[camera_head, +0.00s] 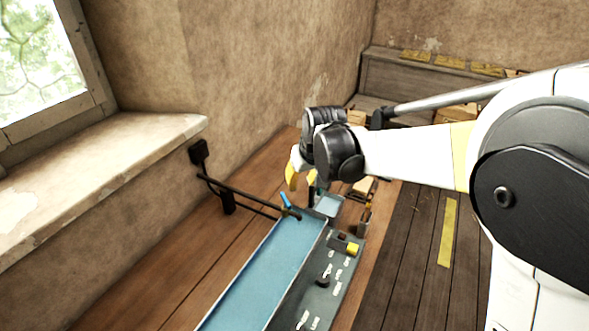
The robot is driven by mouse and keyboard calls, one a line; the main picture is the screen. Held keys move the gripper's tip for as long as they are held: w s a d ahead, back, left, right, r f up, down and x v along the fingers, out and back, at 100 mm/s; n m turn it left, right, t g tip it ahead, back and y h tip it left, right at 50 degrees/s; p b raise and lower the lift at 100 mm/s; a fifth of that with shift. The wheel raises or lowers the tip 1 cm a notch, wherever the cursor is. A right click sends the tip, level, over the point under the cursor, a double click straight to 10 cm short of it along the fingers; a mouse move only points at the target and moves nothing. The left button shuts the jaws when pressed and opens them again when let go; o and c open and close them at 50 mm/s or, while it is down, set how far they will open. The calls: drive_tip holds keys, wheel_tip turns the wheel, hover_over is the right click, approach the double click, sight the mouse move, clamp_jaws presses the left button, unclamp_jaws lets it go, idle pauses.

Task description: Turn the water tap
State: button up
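The water tap (286,201) has a small light-blue handle. It sits at the end of dark pipes over the far end of a long blue basin (262,272). My gripper (302,179) reaches in from the right, above and slightly beyond the tap. Its two yellow fingers show apart with nothing seen between them. A gap shows between the nearer finger and the blue handle, and I see no contact. The wrist hides part of the fingers and what lies behind them.
Dark pipes (238,193) run from a black wall fitting (198,152) to the tap. A dark panel (318,283) with white labels, a knob and a yellow block (352,249) lies right of the basin. A window ledge (100,180) stands at left.

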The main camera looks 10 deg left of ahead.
sight(286, 199)
drive_tip(key=shift+n, duration=0.3)
drive_tip(key=a+x, duration=0.1)
drive_tip(key=x, duration=0.3)
drive_tip(key=a+x, duration=0.1)
drive_tip(key=x, duration=0.4)
drive_tip(key=b+x, duration=0.1)
drive_tip(key=x, duration=0.3)
drive_tip(key=shift+a, duration=0.5)
clamp_jaws()
